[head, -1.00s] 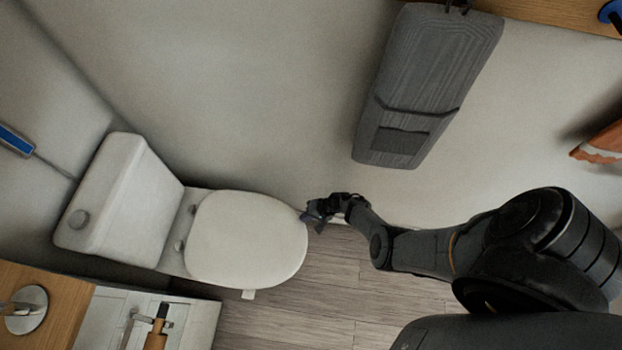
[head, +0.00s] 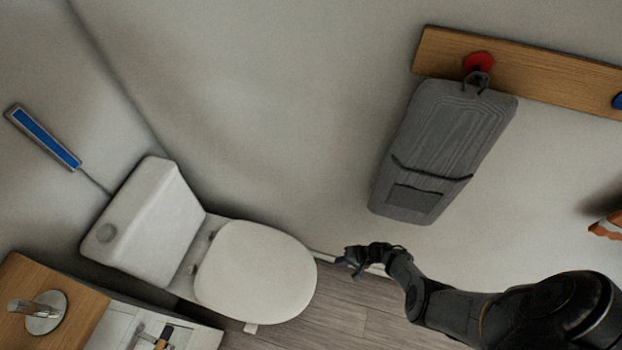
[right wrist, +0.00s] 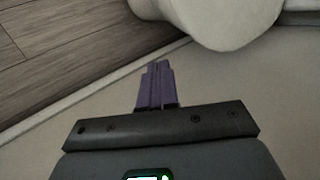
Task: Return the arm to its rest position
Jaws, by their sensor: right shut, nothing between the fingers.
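My right gripper (head: 343,261) is in the head view, to the right of the toilet's closed seat lid (head: 256,270) and a little apart from it. In the right wrist view its two purple fingers (right wrist: 155,85) are together with nothing between them. My right arm (head: 450,308) comes in from the lower right of the head view. My left gripper is not in view.
The toilet tank (head: 150,225) stands at the left against the wall. A grey hanging bag (head: 440,150) hangs from a red hook (head: 479,64) on a wooden rail (head: 560,80). A wooden counter (head: 75,325) is at the lower left. Wooden floor (head: 340,305) shows beside the toilet.

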